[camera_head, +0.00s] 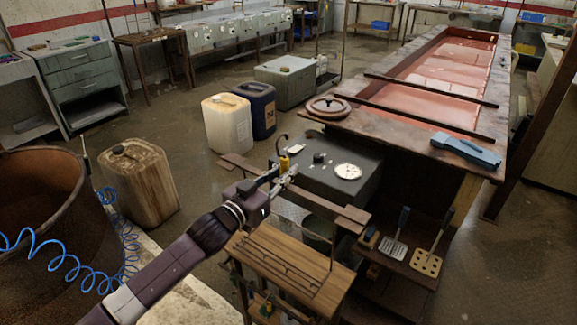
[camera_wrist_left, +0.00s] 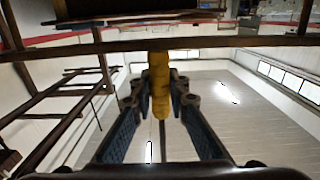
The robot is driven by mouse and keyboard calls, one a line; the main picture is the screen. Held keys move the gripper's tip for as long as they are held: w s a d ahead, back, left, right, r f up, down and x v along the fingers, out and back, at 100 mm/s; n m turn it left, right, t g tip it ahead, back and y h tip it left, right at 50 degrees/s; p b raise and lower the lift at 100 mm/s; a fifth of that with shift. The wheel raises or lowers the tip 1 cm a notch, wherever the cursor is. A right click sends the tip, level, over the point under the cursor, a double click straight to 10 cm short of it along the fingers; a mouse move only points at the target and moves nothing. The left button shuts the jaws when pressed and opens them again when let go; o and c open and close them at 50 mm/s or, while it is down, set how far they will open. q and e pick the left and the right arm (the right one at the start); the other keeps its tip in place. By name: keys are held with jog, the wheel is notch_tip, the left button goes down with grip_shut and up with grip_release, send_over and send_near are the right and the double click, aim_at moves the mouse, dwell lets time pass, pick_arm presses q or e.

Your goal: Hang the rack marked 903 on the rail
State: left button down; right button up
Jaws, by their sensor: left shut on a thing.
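My left gripper (camera_head: 284,172) reaches in from the lower left and is shut on a yellow grip (camera_head: 284,162). The wrist view shows the yellow grip (camera_wrist_left: 160,85) upright between the two fingers, with a thin rod at its lower end. A dark hook rises above the grip in the head view. A brown bar (camera_head: 346,213) runs beside and beyond the gripper; whether they touch is unclear. A thin wire frame (camera_head: 283,262) shows over the slatted wooden bench; I cannot tell whether it joins the yellow grip. No 903 marking is readable. My right gripper is not in view.
A dark box with a white dial (camera_head: 347,171) stands just beyond the gripper. A long tank of reddish liquid (camera_head: 462,55) has two dark bars (camera_head: 430,89) across it. Spatulas (camera_head: 427,262) lie at lower right. A rusty drum (camera_head: 40,240) and jerrycan (camera_head: 139,182) stand left.

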pick_arm(q)
jog(key=shift+r+p+v, duration=0.1)
jog(key=shift+p+v, duration=0.7)
jog(key=shift+v, duration=0.85)
jog(key=shift+r+p+v, duration=0.15)
jog(key=shift+p+v, duration=0.6)
jog(key=shift+v, duration=0.9)
jog(key=shift+s+a, duration=0.2)
jog(key=shift+s, duration=0.1)
